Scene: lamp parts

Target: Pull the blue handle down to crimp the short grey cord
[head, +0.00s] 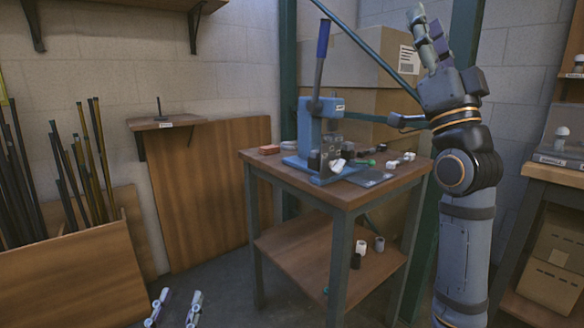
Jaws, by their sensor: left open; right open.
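The blue handle (323,40) points up on a grey lever, leaning slightly right at its top. The lever rises from the blue press (306,125), which stands on the wooden work table (400,180). A small white part (338,165) is at the front of the press base. I cannot make out the short grey cord among the small parts. My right gripper (427,22) is open, raised right of the handle, fingers pointing up and apart from it. My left gripper (175,304) is open at the bottom edge, low and left of the table; only its fingertips show.
Small white and dark parts (400,160) lie on the table right of the press. An orange-brown block (269,150) lies left of it. Cardboard boxes (375,60) and a diagonal teal brace (368,50) are behind. A rod bin (75,270) stands left.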

